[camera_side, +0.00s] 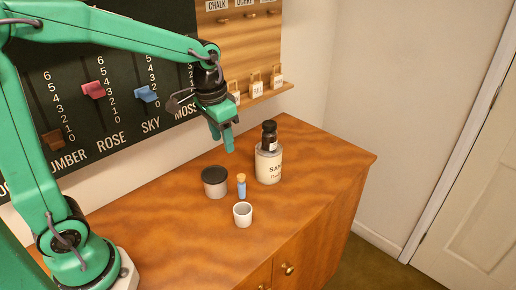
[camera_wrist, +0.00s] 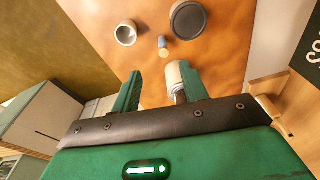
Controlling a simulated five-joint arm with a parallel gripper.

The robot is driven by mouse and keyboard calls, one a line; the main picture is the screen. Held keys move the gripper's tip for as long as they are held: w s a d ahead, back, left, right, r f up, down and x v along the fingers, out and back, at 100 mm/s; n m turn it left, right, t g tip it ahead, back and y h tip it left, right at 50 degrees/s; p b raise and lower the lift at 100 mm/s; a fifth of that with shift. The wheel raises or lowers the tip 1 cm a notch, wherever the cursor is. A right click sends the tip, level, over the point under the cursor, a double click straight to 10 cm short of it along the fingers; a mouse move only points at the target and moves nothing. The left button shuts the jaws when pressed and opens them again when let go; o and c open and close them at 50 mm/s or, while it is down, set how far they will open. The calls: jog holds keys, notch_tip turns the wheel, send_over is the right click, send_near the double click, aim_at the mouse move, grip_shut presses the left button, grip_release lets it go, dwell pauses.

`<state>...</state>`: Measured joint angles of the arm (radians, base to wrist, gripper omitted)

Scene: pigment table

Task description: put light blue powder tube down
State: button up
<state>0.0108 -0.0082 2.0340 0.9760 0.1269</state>
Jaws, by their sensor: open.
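The light blue powder tube (camera_side: 241,187) stands upright on the table with a cork-coloured top, between the dark-lidded grey jar and the small white cup. In the wrist view the tube (camera_wrist: 163,46) is seen from above, beyond the fingertips. My gripper (camera_side: 222,140) is raised well above the table, behind and above the tube, and apart from it. Its green fingers (camera_wrist: 157,80) are spread with nothing held between them.
The dark-lidded jar (camera_side: 215,182) is left of the tube, and the white cup (camera_side: 243,214) is in front. The slider board (camera_side: 110,85) lines the wall. The table's (camera_side: 170,240) front left is clear.

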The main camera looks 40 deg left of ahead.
jog(key=s+r+n+t, duration=0.1)
jog(key=s+r+t, duration=0.3)
jog(key=s, duration=1)
jog(key=shift+s+a+n, duration=0.2)
jog(key=shift+s+n, duration=0.1)
jog(key=shift+s, duration=0.1)
jog(key=shift+o, duration=0.5)
